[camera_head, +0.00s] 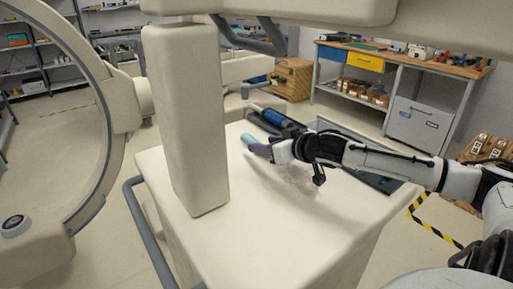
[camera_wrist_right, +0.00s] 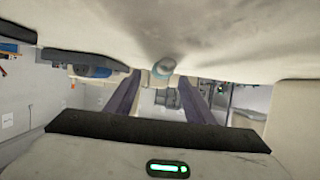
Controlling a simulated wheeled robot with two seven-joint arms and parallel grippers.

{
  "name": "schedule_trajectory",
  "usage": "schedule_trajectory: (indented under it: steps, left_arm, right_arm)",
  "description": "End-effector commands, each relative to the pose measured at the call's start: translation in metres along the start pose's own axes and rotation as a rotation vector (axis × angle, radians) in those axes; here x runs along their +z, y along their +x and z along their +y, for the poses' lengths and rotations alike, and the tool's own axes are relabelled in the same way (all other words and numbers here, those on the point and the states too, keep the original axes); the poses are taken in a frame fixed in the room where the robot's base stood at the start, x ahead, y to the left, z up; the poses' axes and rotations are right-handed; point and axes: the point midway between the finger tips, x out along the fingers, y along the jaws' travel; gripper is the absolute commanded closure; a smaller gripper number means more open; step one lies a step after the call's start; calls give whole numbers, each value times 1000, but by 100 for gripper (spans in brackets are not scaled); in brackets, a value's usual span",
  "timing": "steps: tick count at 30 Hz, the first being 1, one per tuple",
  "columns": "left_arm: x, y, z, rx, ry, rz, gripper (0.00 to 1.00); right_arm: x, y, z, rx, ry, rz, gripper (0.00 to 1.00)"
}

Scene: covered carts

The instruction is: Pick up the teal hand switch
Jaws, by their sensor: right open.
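The teal hand switch (camera_head: 248,139) lies on the pale covered cart top (camera_head: 270,215), just beyond my right gripper's tips. My right gripper (camera_head: 258,149) reaches in from the right, low over the cart top. In the right wrist view the hand switch (camera_wrist_right: 163,67) shows end-on near the open fingertips (camera_wrist_right: 162,80), roughly centred between them. I cannot tell whether the fingers touch it. In the head view the gripper hides part of the switch's near end. My left gripper is not in view.
A blue and black device (camera_head: 278,118) lies in a dark tray at the cart's far edge, close to my right gripper. A thick pale covered column (camera_head: 187,120) stands left of the switch. A large ring-shaped arm (camera_head: 98,75) is further left. A workbench (camera_head: 400,62) stands behind.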

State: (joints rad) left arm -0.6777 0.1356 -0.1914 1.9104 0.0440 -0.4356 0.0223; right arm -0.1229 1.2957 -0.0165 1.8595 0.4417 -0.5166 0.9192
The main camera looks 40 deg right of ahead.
Motion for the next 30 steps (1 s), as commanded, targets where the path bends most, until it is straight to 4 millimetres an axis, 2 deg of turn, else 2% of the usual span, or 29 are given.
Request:
schedule_trajectory:
  steps: [6, 16, 17, 24, 30]
  left_arm:
    - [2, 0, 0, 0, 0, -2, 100]
    - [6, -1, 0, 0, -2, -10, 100]
    - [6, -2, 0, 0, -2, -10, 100]
    - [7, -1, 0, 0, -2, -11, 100]
    - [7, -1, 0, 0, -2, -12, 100]
  right_arm:
    - [-2, 11, -1, -2, 1, 2, 52]
    - [-1, 14, -2, -3, -2, 0, 52]
    - [-1, 14, -2, -3, -2, 0, 55]
    - [-1, 13, -2, -3, -2, 0, 95]
    - [-1, 13, -2, -3, -2, 1, 97]
